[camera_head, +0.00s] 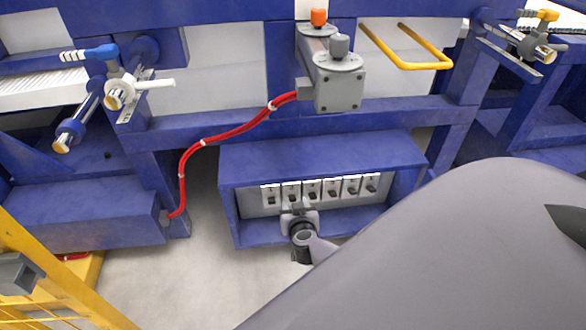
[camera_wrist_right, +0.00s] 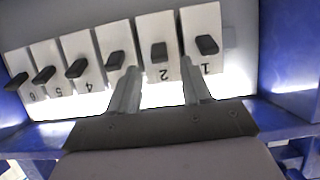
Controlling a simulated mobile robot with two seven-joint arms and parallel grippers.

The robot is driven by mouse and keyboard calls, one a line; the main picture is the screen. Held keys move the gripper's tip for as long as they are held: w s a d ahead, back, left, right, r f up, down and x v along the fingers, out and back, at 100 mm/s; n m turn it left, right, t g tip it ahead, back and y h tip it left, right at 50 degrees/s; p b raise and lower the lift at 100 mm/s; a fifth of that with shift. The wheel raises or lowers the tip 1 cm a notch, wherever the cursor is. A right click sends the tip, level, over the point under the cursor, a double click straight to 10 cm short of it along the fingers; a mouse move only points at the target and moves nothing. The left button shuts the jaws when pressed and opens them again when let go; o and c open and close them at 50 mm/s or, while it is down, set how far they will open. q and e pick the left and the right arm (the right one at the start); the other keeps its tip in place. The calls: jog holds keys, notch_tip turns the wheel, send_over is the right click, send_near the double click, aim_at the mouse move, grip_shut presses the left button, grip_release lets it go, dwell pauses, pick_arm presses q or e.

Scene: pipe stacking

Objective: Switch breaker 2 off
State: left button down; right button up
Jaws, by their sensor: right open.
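Breaker 2 (camera_wrist_right: 158,53) is a white module with a short dark lever, second from the right in the wrist view. In the head view it is second from the left in the row (camera_head: 291,194). My right gripper (camera_wrist_right: 160,78) is open and empty. Its two fingers point at the panel, one on each side of breaker 2, near its numbered edge. In the head view my right gripper (camera_head: 299,212) is just in front of the row's left part. I cannot tell whether the lever is on or off, or whether a finger touches the panel. My left gripper is out of view.
Breaker 1 (camera_wrist_right: 206,45) and breaker 3 (camera_wrist_right: 118,60) flank breaker 2 closely. The blue box (camera_head: 310,158) has walls around the breaker row. A red cable (camera_head: 215,140) runs at the left. Open grey floor (camera_head: 190,270) lies left of the box.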

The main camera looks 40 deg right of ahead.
aim_at(293, 199)
jog(key=shift+b+x, duration=0.3)
jog(key=shift+x, duration=0.45)
jog(key=shift+w+d+f+b, duration=0.3)
jog(key=shift+w+b, duration=0.15)
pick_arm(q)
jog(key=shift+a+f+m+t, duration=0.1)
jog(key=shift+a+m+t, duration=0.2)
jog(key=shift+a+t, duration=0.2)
pick_arm(e)
jog(key=shift+w+d, duration=0.1)
jog(key=shift+w, duration=0.15)
jog(key=shift+c, duration=0.3)
